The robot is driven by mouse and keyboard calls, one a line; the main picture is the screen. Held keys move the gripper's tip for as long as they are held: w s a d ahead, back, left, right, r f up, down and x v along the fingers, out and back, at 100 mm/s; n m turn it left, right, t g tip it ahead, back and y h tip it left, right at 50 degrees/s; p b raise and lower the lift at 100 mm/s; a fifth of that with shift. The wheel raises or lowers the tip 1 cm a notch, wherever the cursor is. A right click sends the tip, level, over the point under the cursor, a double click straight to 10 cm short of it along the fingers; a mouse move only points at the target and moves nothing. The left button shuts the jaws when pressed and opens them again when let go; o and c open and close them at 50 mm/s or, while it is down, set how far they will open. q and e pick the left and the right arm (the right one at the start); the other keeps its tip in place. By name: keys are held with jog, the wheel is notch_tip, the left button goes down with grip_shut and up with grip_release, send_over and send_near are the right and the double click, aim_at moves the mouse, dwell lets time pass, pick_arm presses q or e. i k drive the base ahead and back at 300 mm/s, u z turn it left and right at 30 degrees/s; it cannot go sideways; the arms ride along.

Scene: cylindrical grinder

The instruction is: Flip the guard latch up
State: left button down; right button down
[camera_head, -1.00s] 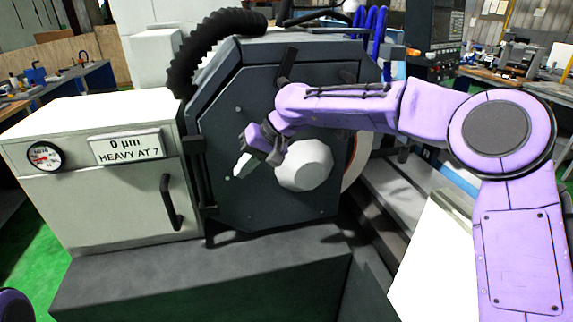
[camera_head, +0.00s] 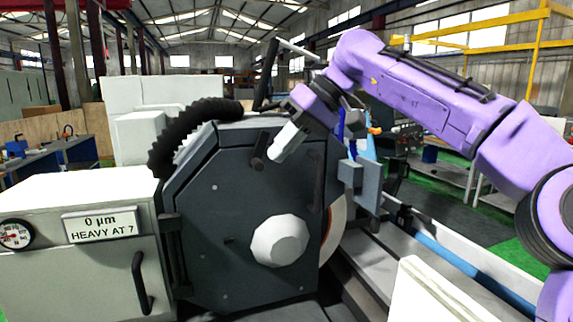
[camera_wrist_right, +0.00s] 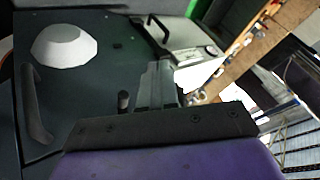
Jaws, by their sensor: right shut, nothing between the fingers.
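The guard (camera_head: 210,215) is a dark grey faceted cover with a white hub (camera_head: 279,241). A short dark bar near its top, which looks like the latch (camera_head: 260,150), leans slightly right at its upper end. My right gripper (camera_head: 277,155) is shut and empty, its pale fingers pointing down-left just right of this bar. In the right wrist view, the shut gripper (camera_wrist_right: 163,68) is beside a dark peg (camera_wrist_right: 124,99), likely the same latch. I cannot tell whether they touch. My left gripper is out of view.
A dark handle (camera_head: 318,180) stands on the guard's right part. A white cabinet (camera_head: 75,265) with a dial and sign is at left. A black ribbed hose (camera_head: 180,140) arches behind the guard. A grinding wheel edge (camera_head: 335,228) shows at right.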

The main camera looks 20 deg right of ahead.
aim_at(255, 162)
jog(key=z, duration=0.55)
jog(key=k, duration=1.25)
jog(key=z, duration=0.25)
jog(key=i, duration=0.45)
jog(key=u, duration=0.65)
jog(key=i, duration=1.45)
jog(key=z, duration=0.4)
